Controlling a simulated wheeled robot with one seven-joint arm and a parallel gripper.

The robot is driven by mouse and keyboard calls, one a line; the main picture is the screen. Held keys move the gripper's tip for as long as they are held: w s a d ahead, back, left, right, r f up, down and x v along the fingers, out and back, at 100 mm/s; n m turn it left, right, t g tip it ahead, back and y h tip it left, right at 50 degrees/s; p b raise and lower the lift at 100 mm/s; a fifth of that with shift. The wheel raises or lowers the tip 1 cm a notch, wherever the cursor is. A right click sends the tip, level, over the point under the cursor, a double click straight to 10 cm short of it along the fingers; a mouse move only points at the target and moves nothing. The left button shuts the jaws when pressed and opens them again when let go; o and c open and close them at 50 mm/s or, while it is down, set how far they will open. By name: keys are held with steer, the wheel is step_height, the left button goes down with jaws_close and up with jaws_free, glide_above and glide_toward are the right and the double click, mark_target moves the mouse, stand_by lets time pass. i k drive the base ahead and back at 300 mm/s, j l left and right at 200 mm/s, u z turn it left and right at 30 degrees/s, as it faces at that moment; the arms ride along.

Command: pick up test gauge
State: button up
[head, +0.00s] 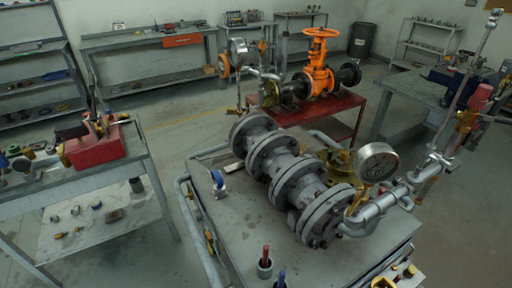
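A large round gauge (378,162) with a pale dial stands upright on the pipework at the right end of the grey flanged valve assembly (285,175). A smaller round gauge (240,47) with a pale dial stands farther back, near the left end of that assembly. I cannot tell which of them is the test gauge. A small blue and white object (217,181) stands on the grey bench (235,225) left of the flanges; it is too small to identify. I cannot make out my gripper in this view.
A red toolbox (96,147) and small parts crowd the left table. An orange valve (319,65) stands on a red stand (340,118) behind. Red and blue handled tools (265,262) stand at the bench's front. Slanted pipework (455,105) rises at right. Floor between left table and bench is open.

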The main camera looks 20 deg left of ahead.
mark_target(219, 182)
steer(key=i+j+u, duration=0.25)
steer(key=j, duration=0.25)
steer(key=i+j+u, duration=0.2)
steer(key=j, duration=0.25)
steer(key=i+j+u, duration=0.25)
steer(key=i+j, duration=0.1)
steer(key=j, duration=0.05)
